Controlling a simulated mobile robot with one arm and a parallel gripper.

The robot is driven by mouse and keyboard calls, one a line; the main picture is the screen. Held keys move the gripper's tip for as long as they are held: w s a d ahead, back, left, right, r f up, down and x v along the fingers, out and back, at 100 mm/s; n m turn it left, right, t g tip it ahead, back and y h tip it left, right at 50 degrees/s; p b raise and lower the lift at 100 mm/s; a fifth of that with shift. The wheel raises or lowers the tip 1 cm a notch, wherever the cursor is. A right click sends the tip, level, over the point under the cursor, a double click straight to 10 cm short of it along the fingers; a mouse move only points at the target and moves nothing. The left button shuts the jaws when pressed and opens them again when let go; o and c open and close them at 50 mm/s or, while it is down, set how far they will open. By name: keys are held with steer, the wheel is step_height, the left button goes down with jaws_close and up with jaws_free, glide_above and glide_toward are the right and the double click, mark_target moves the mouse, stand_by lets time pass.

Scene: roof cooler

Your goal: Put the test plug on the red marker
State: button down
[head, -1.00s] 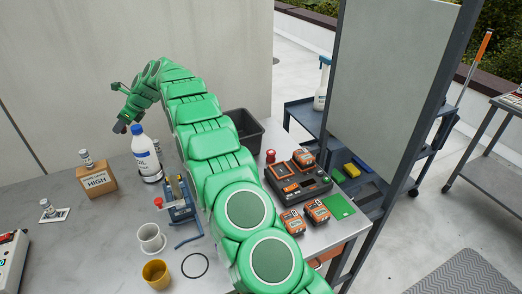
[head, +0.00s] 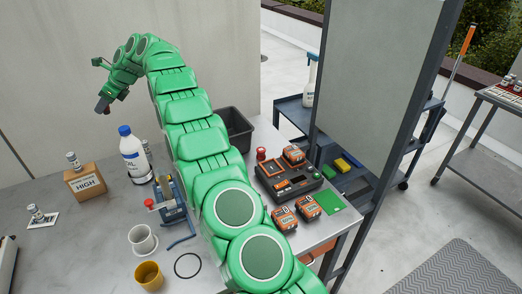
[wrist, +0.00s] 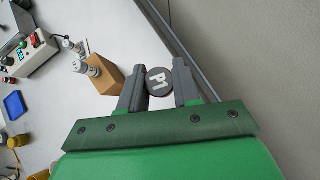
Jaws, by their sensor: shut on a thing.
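My gripper (wrist: 159,83) is shut on a round dark piece with a pale marking on its top, taken to be the test plug (wrist: 159,82). The piece sits between the two grey fingers. In the head view my gripper (head: 103,106) hangs at the upper left, in front of the pale wall and apart from the table things; the held piece is hard to make out there. No red flat marker can be made out. A small red knob-like thing (head: 261,153) stands beside the charger.
A white bottle (head: 133,157), a box marked HIGH (head: 87,184) with a vial on it, a blue vise (head: 171,201) and two cups (head: 143,240) stand on the grey table. A charger (head: 287,178), dark bin (head: 236,130) and green square (head: 340,201) are at the right.

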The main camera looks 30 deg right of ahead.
steer(key=s+d+r+m+t, duration=0.1)
steer(key=s+d, duration=0.2)
steer(key=d, duration=0.8)
steer(key=s+d+r+m+t+h, duration=0.1)
steer(key=s+d, duration=0.3)
steer(key=d, duration=0.6)
steer(key=s+d+r+m, duration=0.1)
steer(key=s+d+m, duration=0.15)
steer(key=d, duration=0.85)
steer(key=s+d+f+m+t+h, duration=0.15)
steer(key=s+d, duration=0.45)
steer(key=s, duration=0.7)
steer(key=s+d+f+h, duration=0.15)
steer(key=s+d, duration=0.45)
steer(key=s, duration=0.7)
glide_above(261, 149)
steer(key=s, duration=0.1)
steer(key=shift+y, duration=0.4)
step_height(261, 149, down, 14)
steer(key=shift+s+a+r, duration=0.15)
steer(key=shift+r, duration=0.05)
steer(key=shift+w+f, duration=0.6)
steer(key=shift+f, duration=1.7)
